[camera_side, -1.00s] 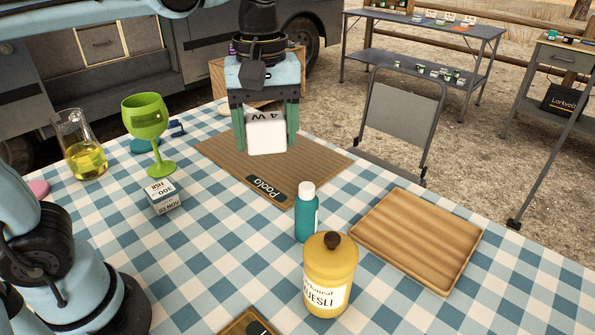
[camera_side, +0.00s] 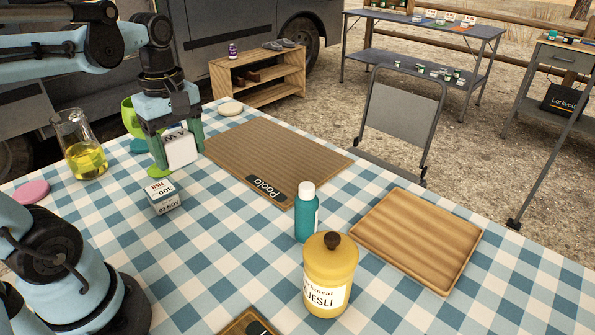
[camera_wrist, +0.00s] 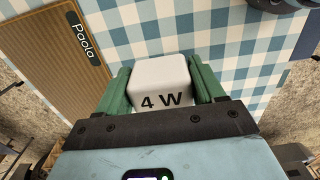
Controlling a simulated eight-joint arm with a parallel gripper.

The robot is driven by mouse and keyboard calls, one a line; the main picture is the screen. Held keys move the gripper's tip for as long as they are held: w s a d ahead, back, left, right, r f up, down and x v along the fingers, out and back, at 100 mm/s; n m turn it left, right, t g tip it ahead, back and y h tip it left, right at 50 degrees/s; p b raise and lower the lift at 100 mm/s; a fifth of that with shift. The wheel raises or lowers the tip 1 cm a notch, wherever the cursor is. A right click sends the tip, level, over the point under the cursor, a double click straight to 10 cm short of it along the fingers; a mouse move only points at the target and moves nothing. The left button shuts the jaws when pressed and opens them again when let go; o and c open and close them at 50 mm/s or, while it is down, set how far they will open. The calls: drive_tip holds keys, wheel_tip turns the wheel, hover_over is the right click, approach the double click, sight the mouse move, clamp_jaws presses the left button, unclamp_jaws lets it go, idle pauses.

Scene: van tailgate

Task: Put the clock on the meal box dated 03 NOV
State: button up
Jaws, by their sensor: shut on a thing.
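My gripper (camera_side: 181,157) is shut on a white rounded block (camera_side: 182,149) marked "4 W". The block and my gripper (camera_wrist: 160,88) also show in the wrist view. No clock face shows on it, so I cannot tell whether it is the clock. The block is held in the air, slightly tilted in the side view, above and behind the meal box (camera_side: 163,198). That small white and grey box stands on the checked cloth, with "300" and what reads as "03 NOV" on it. A gap shows between block and box. The box is not seen in the wrist view.
A green goblet (camera_side: 130,117) stands behind my gripper, partly hidden. A jug of yellow liquid (camera_side: 82,150) is left of it. The brown "Paola" mat (camera_side: 275,150), teal bottle (camera_side: 306,222), muesli jar (camera_side: 329,280) and wooden tray (camera_side: 415,238) are to the right.

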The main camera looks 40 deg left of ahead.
hover_over(161, 190)
wheel_tip(161, 190, down, 8)
drive_tip(key=shift+r, duration=0.25)
drive_tip(key=shift+f, duration=2)
drive_tip(key=o, duration=1.1)
drive_tip(key=shift+f, duration=0.15)
wheel_tip(161, 190, up, 12)
drive_tip(key=w+d+f+m+t, duration=0.1)
drive_tip(key=w+d+m+t, duration=0.1)
drive_tip(key=d+m, duration=0.4)
drive_tip(key=w+d+f+m+t, duration=0.1)
drive_tip(key=w+d+m+t, duration=0.1)
drive_tip(key=d+m, duration=0.4)
drive_tip(key=w+d+f+m+t, duration=0.1)
drive_tip(key=w+d+m+t, duration=0.2)
drive_tip(key=d+m, duration=0.3)
drive_tip(key=shift+d+f, duration=0.25)
drive_tip(key=shift+d, duration=0.5)
